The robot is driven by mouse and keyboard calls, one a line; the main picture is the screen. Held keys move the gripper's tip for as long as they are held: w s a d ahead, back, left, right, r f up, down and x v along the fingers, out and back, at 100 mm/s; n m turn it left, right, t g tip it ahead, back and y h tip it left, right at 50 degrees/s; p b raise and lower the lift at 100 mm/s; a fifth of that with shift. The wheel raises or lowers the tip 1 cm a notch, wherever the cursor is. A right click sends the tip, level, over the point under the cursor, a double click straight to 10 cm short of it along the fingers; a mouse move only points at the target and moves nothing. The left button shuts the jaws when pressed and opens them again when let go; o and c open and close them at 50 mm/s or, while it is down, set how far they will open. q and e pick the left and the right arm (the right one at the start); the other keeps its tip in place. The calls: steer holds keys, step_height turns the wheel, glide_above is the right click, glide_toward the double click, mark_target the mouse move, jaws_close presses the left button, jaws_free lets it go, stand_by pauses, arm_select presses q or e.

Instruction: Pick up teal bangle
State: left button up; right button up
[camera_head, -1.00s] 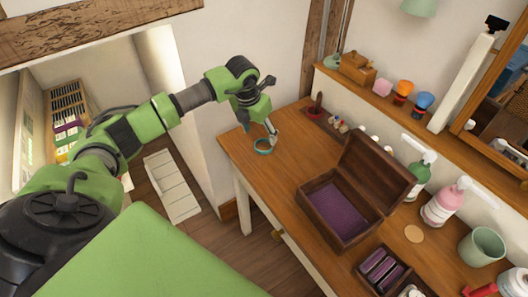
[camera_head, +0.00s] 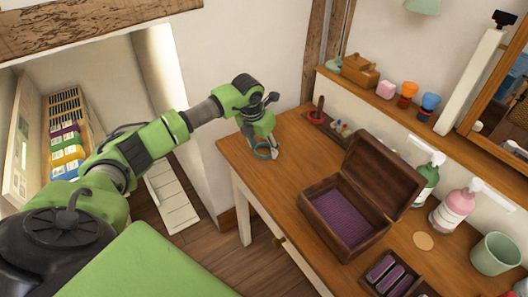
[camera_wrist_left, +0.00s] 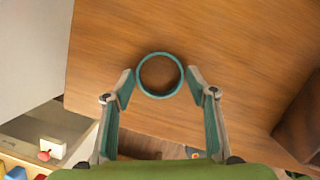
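The teal bangle (camera_head: 263,151) lies flat near the left end of the wooden table (camera_head: 262,183). In the left wrist view the bangle (camera_wrist_left: 160,94), a round ring, shows whole between the fingertips. My left gripper (camera_head: 266,146) is above it and pointing down. In the left wrist view the left gripper (camera_wrist_left: 161,84) is open, with one finger on each side of the ring and a small gap at each side. Whether the fingertips are at table height is hard to tell. My right gripper is out of view.
An open wooden box (camera_head: 340,218) with purple lining stands right of the bangle. Pump bottles (camera_head: 452,209), a green cup (camera_head: 495,254) and a compartment tray (camera_head: 388,274) stand further right.

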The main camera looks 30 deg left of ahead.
arm_select(q)
steer(key=c, duration=0.5)
